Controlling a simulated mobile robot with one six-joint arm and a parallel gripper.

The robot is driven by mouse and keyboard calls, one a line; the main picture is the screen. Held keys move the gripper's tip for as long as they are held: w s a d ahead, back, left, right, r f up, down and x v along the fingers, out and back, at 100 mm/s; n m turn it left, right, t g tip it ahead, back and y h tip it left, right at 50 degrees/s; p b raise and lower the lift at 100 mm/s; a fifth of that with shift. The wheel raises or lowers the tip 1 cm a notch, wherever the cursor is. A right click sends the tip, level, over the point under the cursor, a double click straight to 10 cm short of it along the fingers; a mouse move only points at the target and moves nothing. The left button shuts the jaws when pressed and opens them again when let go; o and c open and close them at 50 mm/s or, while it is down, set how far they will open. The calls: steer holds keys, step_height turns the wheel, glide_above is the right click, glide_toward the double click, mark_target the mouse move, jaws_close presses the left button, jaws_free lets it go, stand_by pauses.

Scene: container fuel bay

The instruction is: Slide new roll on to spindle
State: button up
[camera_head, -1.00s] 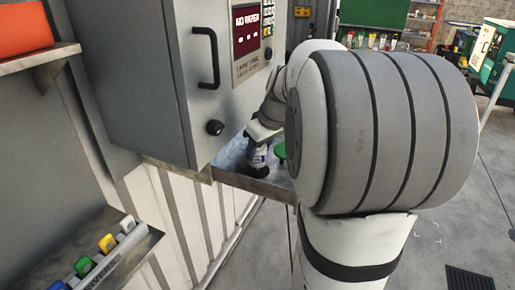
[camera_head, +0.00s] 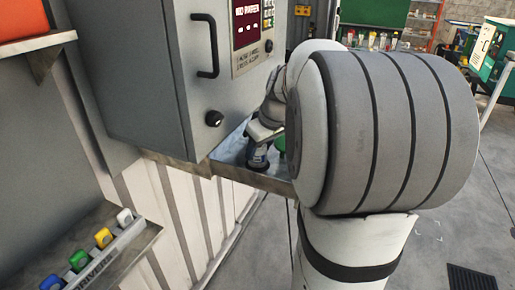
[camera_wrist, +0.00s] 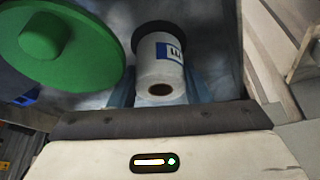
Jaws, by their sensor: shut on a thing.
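A white roll (camera_wrist: 163,74) with a blue and white label shows in the wrist view. The brown hole of its core faces the camera, and a dark round piece is behind its far end. My gripper (camera_wrist: 160,92) is shut on the roll, with a bluish finger on each side. A green disc with a round knob (camera_wrist: 70,60) is beside it at the left. In the head view the roll (camera_head: 257,158) is small and partly hidden below my gripper (camera_head: 262,137). I cannot make out a spindle.
A grey cabinet (camera_head: 145,85) with a black handle and red display stands at the left, over a metal tray (camera_head: 230,172). My arm hides much of the middle. Open floor lies right.

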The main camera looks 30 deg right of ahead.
steer(key=o, duration=1.1)
steer(key=v, duration=0.7)
steer(key=shift+s+r, duration=0.15)
steer(key=shift+r, duration=0.2)
